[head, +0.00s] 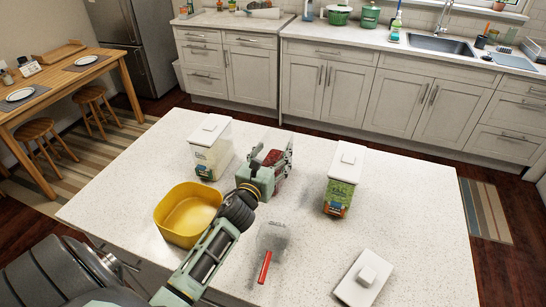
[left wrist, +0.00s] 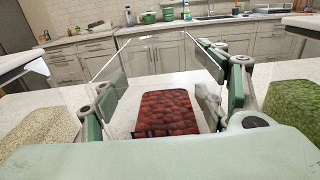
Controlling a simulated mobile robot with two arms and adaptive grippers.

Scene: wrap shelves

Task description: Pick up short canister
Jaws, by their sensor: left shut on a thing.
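The short canister (head: 273,157) is clear-walled with dark red beans inside, on the island's far middle part. My left gripper (head: 268,168) is shut on it, with a finger on either side. In the left wrist view, the canister's red contents (left wrist: 168,113) and see-through walls show between the fingers (left wrist: 160,96), and its top looks open. Whether its base touches the counter I cannot tell. A loose white lid (head: 365,277) with a square knob lies at the island's front right. My right gripper is out of view.
Taller white-lidded canisters stand on the left (head: 211,148) and right (head: 342,182) of the held one. A yellow bowl (head: 187,222) and a clear scoop with a red handle (head: 265,267) are nearer me. The island's right side (head: 415,215) is clear.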

